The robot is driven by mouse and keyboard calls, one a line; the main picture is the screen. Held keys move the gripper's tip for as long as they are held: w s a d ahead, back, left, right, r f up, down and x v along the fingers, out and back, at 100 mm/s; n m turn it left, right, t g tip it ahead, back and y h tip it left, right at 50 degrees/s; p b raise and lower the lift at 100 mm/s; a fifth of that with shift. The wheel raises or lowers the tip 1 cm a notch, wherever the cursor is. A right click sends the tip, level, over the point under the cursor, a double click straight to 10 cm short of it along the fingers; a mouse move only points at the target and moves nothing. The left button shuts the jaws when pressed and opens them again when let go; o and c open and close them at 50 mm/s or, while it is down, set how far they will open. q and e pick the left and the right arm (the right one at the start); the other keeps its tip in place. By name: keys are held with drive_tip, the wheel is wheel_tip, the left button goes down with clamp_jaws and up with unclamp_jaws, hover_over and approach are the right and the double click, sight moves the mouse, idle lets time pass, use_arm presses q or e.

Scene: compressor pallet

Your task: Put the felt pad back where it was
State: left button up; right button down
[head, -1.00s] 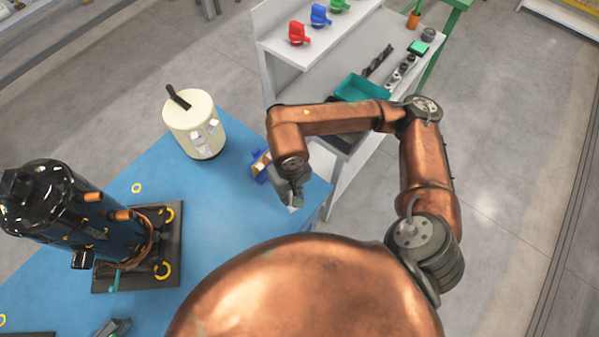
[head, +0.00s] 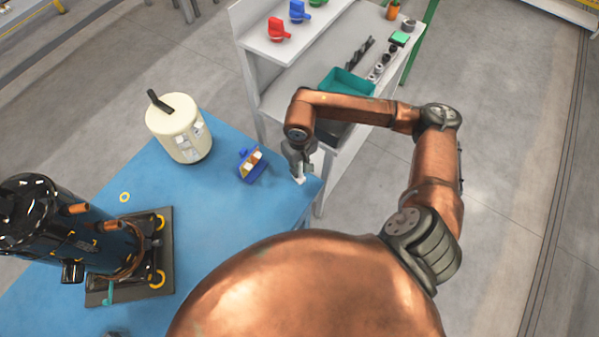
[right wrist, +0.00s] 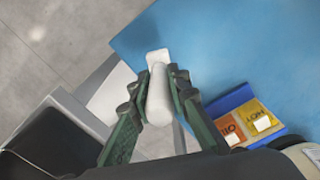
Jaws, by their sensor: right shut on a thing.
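My right gripper (head: 299,172) is shut on a small white piece (head: 300,180), which looks like the felt pad, over the table's right corner. In the right wrist view the white pad (right wrist: 158,95) is a long, rounded piece between the two green-grey fingertips (right wrist: 160,90) of this gripper. Its far end sticks out beyond the tips, over the blue table edge. Whether it touches the table I cannot tell. My left gripper is not in view.
On the blue table (head: 225,225) stand a blue holder with orange and yellow cards (head: 252,165), a cream canister (head: 178,130) and a black compressor (head: 60,225) on a dark base. A grey shelf bench (head: 285,75) with a teal tray (head: 345,84) is beyond the right corner.

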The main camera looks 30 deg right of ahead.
sight(300, 173)
wheel_tip(300, 173, down, 3)
drive_tip(key=shift+d+r, duration=0.1)
drive_tip(key=shift+f, duration=0.3)
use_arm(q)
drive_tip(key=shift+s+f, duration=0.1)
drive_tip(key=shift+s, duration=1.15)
use_arm(e)
drive_tip(key=c, duration=2)
unclamp_jaws()
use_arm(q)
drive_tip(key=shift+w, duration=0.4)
use_arm(e)
drive_tip(key=shift+o, duration=0.9)
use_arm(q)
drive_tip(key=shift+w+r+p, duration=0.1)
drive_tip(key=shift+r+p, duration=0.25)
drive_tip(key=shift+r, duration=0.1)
use_arm(e)
wheel_tip(300, 173, up, 12)
drive_tip(key=shift+r, duration=0.1)
